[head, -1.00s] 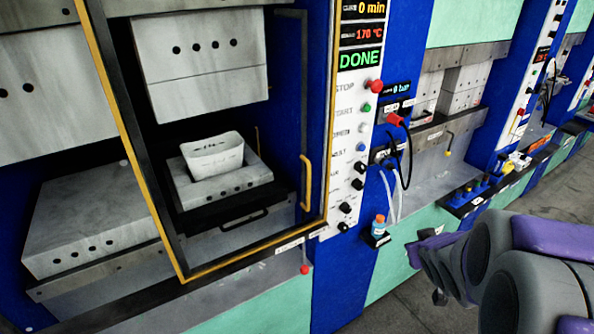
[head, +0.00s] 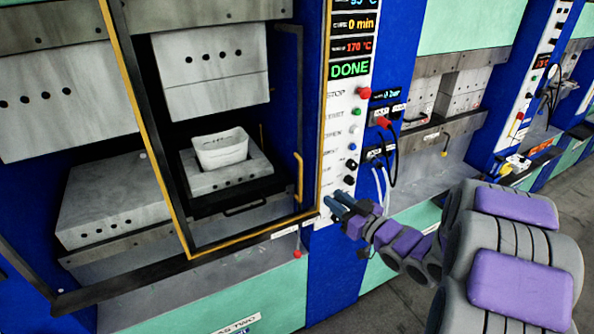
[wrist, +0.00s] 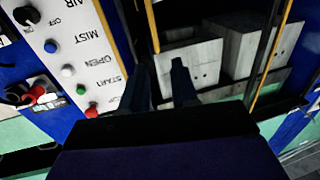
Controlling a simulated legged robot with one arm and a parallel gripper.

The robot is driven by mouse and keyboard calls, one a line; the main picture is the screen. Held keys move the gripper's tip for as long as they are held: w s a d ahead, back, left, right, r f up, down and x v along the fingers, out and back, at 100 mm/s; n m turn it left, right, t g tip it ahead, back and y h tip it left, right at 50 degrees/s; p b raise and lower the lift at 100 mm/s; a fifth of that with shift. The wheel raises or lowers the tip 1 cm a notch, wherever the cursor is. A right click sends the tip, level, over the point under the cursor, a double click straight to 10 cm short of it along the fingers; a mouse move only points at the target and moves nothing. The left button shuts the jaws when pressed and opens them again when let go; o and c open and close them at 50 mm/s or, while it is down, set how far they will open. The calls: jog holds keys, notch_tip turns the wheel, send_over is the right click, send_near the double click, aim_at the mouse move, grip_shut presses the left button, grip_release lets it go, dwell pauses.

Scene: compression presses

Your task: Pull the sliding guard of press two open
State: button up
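The sliding guard of press two is a black and yellow frame (head: 151,150) in front of the open-looking press space. A vertical bar handle with a yellow grip (head: 299,178) stands near its right side. My gripper (head: 332,203) is right of and slightly below this grip, in front of the control panel's lower part, apart from the handle. In the wrist view my gripper's two dark fingers (wrist: 160,82) are spread with nothing between them. Yellow strips show beyond them there; I cannot tell which is the handle. A nameplate ending in "TWO" (head: 237,325) is at the bottom.
The white control panel (head: 340,130) with buttons and a "DONE" display is right of the guard. A white bin (head: 220,149) sits on the lower block inside. A red knob (head: 383,122) with hoses juts out further right. A red-tipped lever (head: 297,253) hangs below the guard.

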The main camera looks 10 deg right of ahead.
jog(key=x, duration=0.3)
send_near(295, 164)
jog(key=w+a, duration=0.4)
jog(key=shift+p, duration=0.35)
jog(key=shift+w+a, duration=0.2)
jog(key=shift+w, duration=0.1)
jog(key=shift+w+d, duration=0.45)
jog(key=shift+d, duration=0.25)
